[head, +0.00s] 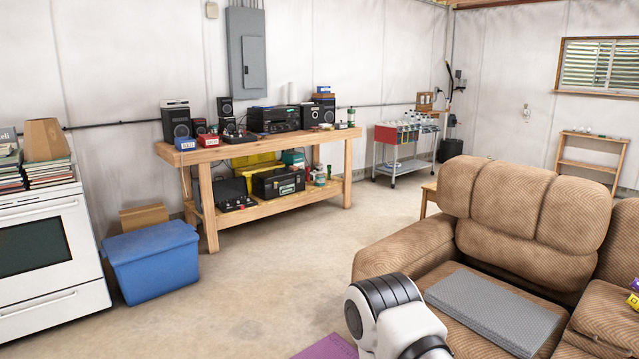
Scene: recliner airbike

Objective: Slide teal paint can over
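I cannot pick out a teal paint can for certain. A small teal item (292,158) stands on the lower shelf of the wooden workbench, behind a black toolbox, and its shape is too small to tell. Small cans (320,179) stand at the right end of that shelf. A white and black link of my arm shows at the bottom, right of centre. Neither gripper is in view.
The wooden workbench (208,157) carries audio gear. A blue bin (152,262) and white stove (50,262) stand at left. A brown recliner sofa (392,260) with a grey pad (492,310) fills the right. The concrete floor (270,270) between is clear, with a purple mat (328,347) in front.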

